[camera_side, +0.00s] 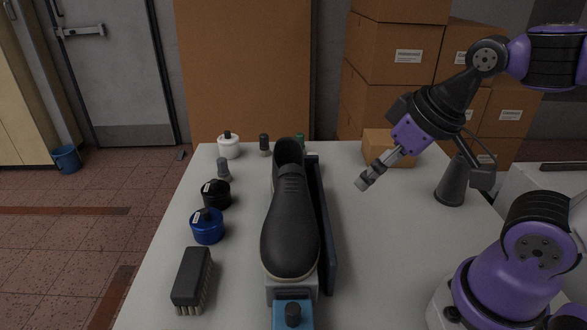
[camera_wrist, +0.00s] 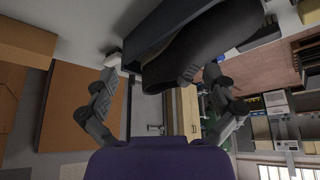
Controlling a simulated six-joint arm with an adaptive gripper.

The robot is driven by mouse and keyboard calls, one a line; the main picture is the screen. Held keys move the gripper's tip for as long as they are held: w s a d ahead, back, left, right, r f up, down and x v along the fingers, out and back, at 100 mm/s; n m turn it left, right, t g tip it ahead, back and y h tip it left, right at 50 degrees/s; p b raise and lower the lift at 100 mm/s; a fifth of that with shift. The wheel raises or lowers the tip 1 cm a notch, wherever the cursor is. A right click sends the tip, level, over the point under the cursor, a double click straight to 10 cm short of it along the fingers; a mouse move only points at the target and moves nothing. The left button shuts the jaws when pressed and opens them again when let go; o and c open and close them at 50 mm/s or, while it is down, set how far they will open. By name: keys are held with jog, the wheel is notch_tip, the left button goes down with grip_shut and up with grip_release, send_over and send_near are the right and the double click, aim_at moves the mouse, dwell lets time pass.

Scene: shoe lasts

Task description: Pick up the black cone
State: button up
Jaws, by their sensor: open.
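The black cone (camera_side: 453,184) stands upright on the right part of the table, with a wide base and its top close to parts of my arm in the picture. My gripper (camera_side: 367,182) is to the left of the cone, in the air, tilted down to the left and apart from it. In the wrist view my gripper (camera_wrist: 160,76) shows its two fingers spread wide. I see nothing held between them. I cannot make out the cone in the wrist view.
A black shoe (camera_side: 291,225) on a stand fills the table's middle; it also shows in the wrist view (camera_wrist: 205,50). A brush (camera_side: 190,279), blue jar (camera_side: 207,228), black jar (camera_side: 216,195) and white jar (camera_side: 228,147) line the left. A cardboard box (camera_side: 390,150) sits behind my gripper.

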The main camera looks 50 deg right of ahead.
jog(key=m+g+h, duration=0.1)
jog(key=m+g, duration=0.6)
jog(key=m, duration=2)
send_over(458, 174)
jog(key=d, duration=0.2)
notch_tip(458, 174, down, 3)
jog(key=f, duration=1)
jog(key=shift+w+d+f, duration=0.15)
jog(key=shift+d, duration=0.1)
jog(key=c, duration=1.4)
